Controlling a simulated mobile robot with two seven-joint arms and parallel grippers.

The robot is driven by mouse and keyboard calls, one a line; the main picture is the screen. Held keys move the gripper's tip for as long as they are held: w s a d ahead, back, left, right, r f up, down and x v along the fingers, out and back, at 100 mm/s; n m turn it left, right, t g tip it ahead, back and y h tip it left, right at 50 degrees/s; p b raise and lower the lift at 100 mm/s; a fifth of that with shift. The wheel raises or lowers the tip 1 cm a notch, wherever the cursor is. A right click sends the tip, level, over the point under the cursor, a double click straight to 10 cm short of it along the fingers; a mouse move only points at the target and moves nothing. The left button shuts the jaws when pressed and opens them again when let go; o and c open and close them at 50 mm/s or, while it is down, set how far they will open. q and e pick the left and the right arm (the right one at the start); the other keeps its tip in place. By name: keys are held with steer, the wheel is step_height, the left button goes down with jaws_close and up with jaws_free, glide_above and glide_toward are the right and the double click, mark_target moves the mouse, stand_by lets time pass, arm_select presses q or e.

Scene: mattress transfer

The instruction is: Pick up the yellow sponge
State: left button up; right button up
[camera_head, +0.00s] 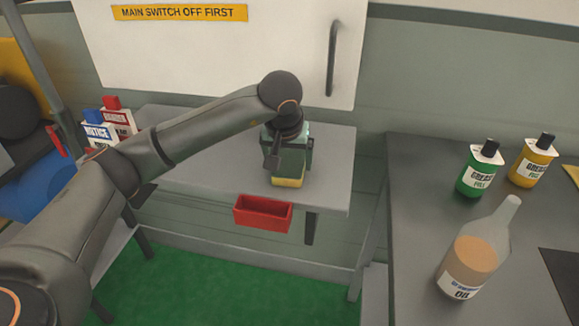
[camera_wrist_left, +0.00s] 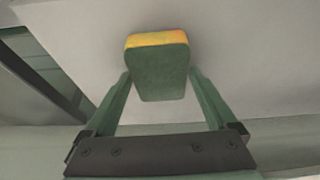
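The yellow sponge (camera_head: 288,182) shows as a yellow strip under my left gripper, at the grey table (camera_head: 325,165). In the left wrist view the sponge (camera_wrist_left: 160,70) has a green face and a yellow-orange edge at the top. My left gripper (camera_head: 289,168) is right over it. In the left wrist view the green fingers of my left gripper (camera_wrist_left: 160,73) reach to both sides of the sponge, their tips close to its edges. Whether they press on it or only flank it cannot be told. My right gripper is not in view.
A red bin (camera_head: 262,214) hangs at the table's front edge. Red and blue capped containers (camera_head: 105,128) stand at its left end. The right counter (camera_head: 420,190) holds a green bottle (camera_head: 478,170), a yellow bottle (camera_head: 533,162) and a clear oil bottle (camera_head: 478,255). A cabinet (camera_head: 215,50) is behind.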

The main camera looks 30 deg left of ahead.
mark_target(291, 158)
arm_select(q)
steer(key=c, duration=1)
steer(key=shift+o, duration=0.2)
steer(key=shift+r, duration=0.1)
step_height(291, 158, up, 3)
steer(key=shift+w+f, duration=0.1)
steer(key=s+d+r, duration=0.1)
steer(key=d+r, duration=0.9)
steer(key=d, duration=0.4)
steer(key=shift+r+p, duration=0.25)
steer(key=shift+p, duration=0.2)
steer(key=o, duration=0.8)
steer(key=c, duration=0.7)
